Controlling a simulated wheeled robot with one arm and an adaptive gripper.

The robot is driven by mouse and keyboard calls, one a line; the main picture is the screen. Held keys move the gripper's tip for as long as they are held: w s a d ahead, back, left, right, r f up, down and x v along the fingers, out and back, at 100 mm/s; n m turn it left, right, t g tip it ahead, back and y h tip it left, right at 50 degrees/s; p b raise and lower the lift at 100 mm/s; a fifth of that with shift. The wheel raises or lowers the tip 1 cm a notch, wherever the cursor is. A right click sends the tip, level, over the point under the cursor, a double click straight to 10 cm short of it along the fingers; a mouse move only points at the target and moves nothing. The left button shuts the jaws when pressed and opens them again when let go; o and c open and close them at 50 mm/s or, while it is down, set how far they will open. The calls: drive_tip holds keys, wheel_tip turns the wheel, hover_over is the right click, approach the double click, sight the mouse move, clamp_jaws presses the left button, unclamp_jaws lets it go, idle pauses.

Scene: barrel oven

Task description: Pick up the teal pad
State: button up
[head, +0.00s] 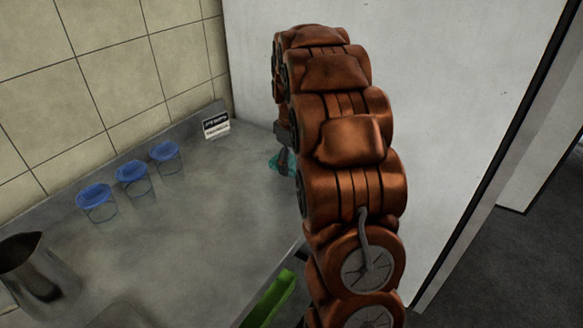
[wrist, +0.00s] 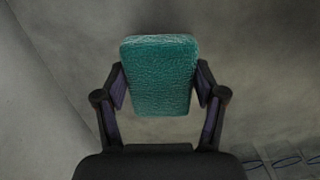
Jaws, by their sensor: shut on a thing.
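The teal pad (wrist: 160,75) is a rounded rectangular block with a leathery, creased surface. In the wrist view it sits between the two fingers of my gripper (wrist: 160,88), which touch its left and right sides. My gripper is shut on it. In the head view a small part of the teal pad (head: 284,163) shows beside my arm, over the far right part of the grey counter. My arm hides most of the pad and gripper there. I cannot tell whether the pad is clear of the counter.
Three blue-lidded clear jars (head: 133,173) stand in a row along the tiled wall. A small black-and-white sign (head: 216,124) stands at the back corner. A metal pitcher (head: 38,268) is at the front left. A green object (head: 268,300) is at the counter's front edge. The middle counter is clear.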

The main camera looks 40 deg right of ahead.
drive_tip(key=shift+r, duration=0.4)
drive_tip(key=shift+s+r, duration=0.15)
drive_tip(key=s+r+b, duration=0.1)
drive_tip(key=s+b, duration=0.1)
drive_tip(key=s, duration=1.3)
drive_tip(key=shift+s+r, duration=0.25)
drive_tip(key=shift+s, duration=0.1)
drive_tip(key=shift+d, duration=0.1)
